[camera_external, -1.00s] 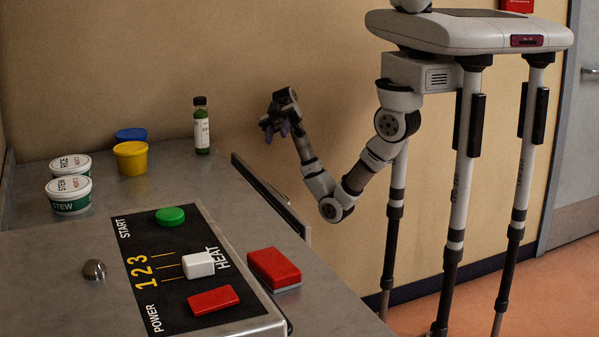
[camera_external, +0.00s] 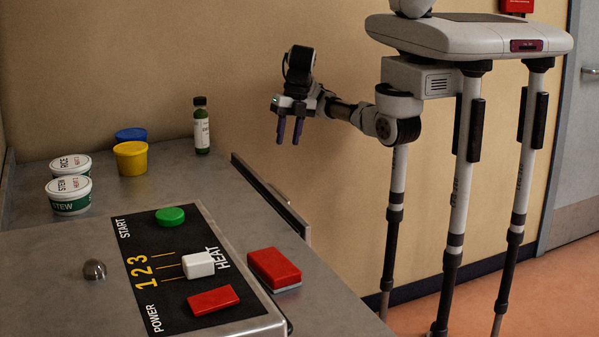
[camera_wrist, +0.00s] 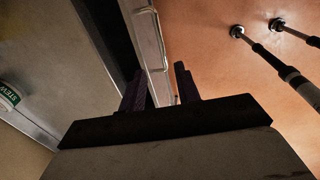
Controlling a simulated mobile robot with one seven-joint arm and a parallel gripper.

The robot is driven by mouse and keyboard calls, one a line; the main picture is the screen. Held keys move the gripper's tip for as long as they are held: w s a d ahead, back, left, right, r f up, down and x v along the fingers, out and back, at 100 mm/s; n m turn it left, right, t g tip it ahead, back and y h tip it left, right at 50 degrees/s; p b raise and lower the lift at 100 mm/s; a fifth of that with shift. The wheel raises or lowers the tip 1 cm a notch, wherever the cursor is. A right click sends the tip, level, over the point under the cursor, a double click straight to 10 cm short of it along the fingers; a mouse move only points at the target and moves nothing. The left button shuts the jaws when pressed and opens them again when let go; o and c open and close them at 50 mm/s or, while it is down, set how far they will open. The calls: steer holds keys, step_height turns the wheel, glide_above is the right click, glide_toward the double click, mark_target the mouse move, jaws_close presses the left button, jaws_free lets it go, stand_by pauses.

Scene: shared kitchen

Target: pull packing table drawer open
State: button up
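The packing table (camera_external: 200,183) has a drawer front (camera_external: 292,216) along its right side, with a thin metal handle (camera_external: 279,193). In the wrist view, the drawer front (camera_wrist: 152,60) is pale, with a long bar handle (camera_wrist: 151,34), beside a dark strip. I cannot tell whether that strip is a gap. My gripper (camera_external: 289,142) is above and beyond the drawer's side of the table, fingers pointing down, apart from the handle. In the wrist view, my gripper (camera_wrist: 160,85) is open and empty, its two dark fingers spread.
A green bottle (camera_external: 201,130), yellow tub (camera_external: 131,158), blue tub (camera_external: 130,134) and two labelled tubs (camera_external: 70,195) stand on the table. A control panel (camera_external: 190,270) and red block (camera_external: 274,268) are nearer. The floor (camera_wrist: 210,40) beside the drawer is clear near the handle.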

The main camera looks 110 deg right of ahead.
steer(key=w+f, duration=0.1)
steer(key=f, duration=0.3)
steer(key=f+b, duration=0.1)
steer(key=f, duration=0.4)
steer(key=w+f+b, duration=0.1)
steer(key=f, duration=0.3)
steer(key=shift+w+f, duration=0.3)
steer(key=shift+c, duration=0.3)
jaws_close()
